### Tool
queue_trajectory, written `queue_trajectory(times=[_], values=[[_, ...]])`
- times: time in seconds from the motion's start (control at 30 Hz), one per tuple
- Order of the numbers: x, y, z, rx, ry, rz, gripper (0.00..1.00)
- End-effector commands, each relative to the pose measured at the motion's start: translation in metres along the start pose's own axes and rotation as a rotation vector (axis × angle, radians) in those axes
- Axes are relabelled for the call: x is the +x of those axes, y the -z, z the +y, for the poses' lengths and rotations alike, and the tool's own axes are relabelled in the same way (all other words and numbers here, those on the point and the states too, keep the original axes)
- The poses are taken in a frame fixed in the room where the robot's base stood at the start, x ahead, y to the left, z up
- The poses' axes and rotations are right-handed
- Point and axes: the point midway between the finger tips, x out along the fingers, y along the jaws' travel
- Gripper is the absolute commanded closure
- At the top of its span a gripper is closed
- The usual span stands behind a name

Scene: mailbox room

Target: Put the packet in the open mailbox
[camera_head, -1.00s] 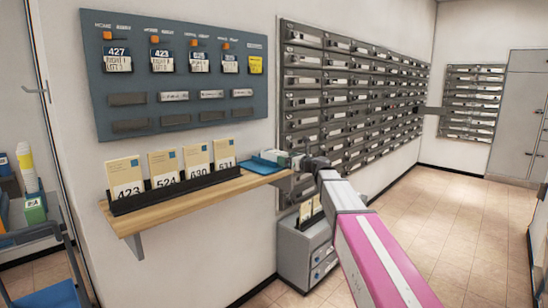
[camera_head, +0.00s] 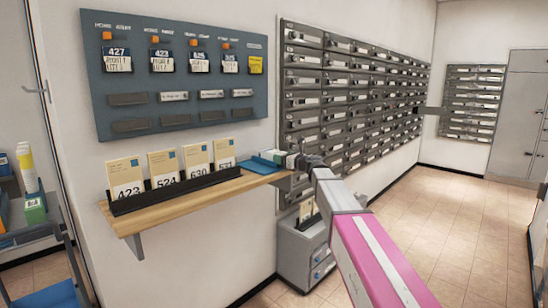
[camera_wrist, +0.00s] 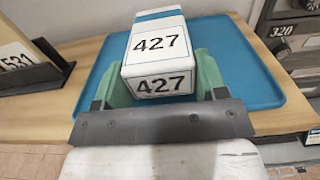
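The packet (camera_wrist: 158,50) is a white box marked 427, with a blue band on top. It lies on a blue tray (camera_wrist: 255,80) at the right end of the wooden shelf, and is hard to make out in the head view. My gripper (camera_wrist: 160,80) has green fingers, one on each side of the packet and very close to its sides. It looks open around the packet; any small gaps are hard to see. In the head view my gripper (camera_head: 287,160) is at the tray. A small dark door (camera_head: 430,110) sticks out at the far end of the mailbox bank (camera_head: 350,100).
The shelf (camera_head: 185,203) also carries a black rack with numbered cards (camera_head: 163,168). A key board (camera_head: 180,75) hangs above. A grey cabinet (camera_head: 300,250) stands below the mailboxes. A cart (camera_head: 40,235) is at the left. The tiled floor (camera_head: 470,220) at the right is clear.

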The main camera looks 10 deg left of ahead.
Motion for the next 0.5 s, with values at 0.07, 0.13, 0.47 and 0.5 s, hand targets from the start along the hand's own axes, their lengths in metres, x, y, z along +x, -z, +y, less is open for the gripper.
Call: queue_trajectory(times=[0.07, 0.13, 0.47, 0.5], values=[[-0.0001, 0.0001, 0.0001, 0.000, 0.000, 0.000, 0.57], [-0.0001, 0.0001, 0.0001, 0.000, 0.000, 0.000, 0.57], [-0.0001, -0.0049, 0.0000, 0.000, 0.000, 0.000, 0.57], [0.0000, -0.0062, -0.0001, 0.000, 0.000, 0.000, 0.57]])
